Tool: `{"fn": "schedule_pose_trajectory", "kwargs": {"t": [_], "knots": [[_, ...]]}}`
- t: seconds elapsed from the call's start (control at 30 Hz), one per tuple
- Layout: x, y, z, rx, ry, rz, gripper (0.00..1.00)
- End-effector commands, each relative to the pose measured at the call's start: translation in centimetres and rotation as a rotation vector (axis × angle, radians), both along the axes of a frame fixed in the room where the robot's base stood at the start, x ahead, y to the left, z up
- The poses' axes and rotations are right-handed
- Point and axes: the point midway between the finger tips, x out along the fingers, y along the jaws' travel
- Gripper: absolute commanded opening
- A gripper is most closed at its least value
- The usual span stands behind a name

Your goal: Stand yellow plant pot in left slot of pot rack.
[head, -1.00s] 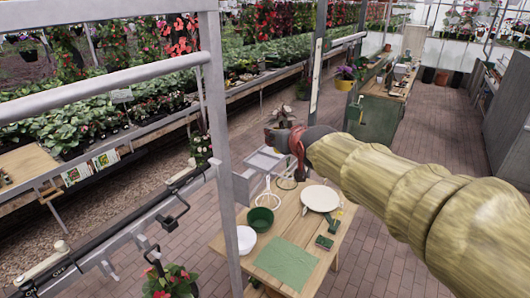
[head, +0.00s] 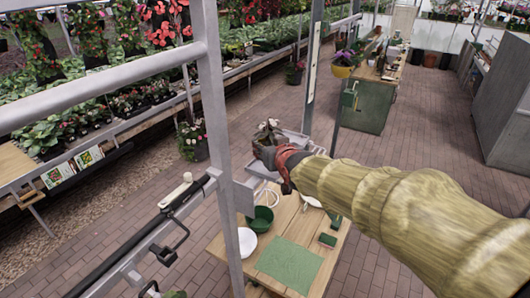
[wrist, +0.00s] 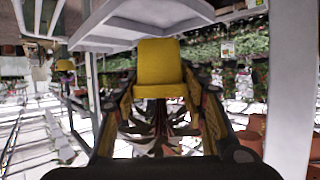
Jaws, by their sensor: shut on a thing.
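The yellow plant pot (wrist: 161,65) is between the two fingers of my gripper (wrist: 160,92) in the wrist view, which is shut on it. Leaves and stems show below the pot there, as that picture looks upside down. In the head view my gripper (head: 272,158) is above the far left of the wooden table. The plant (head: 267,131) shows over it; the pot itself is hidden. A grey frame (wrist: 140,20) is close beside the pot in the wrist view. The slots are largely hidden.
A grey metal post (head: 218,150) stands at left.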

Motion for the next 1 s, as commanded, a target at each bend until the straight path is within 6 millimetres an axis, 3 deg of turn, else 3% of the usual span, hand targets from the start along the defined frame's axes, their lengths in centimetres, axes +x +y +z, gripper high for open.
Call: {"fn": "schedule_pose_trajectory", "kwargs": {"t": [0.2, 0.6, 0.63, 1.0], "knots": [[-0.6, -0.1, -3.4, -0.001, 0.004, 0.002, 0.14], [-0.7, -0.1, -3.6, -0.001, 0.002, 0.002, 0.14], [-0.7, -0.1, -3.7, -0.001, 0.003, 0.002, 0.43], [-0.7, -0.1, -3.6, -0.001, 0.003, 0.002, 0.6]]}}
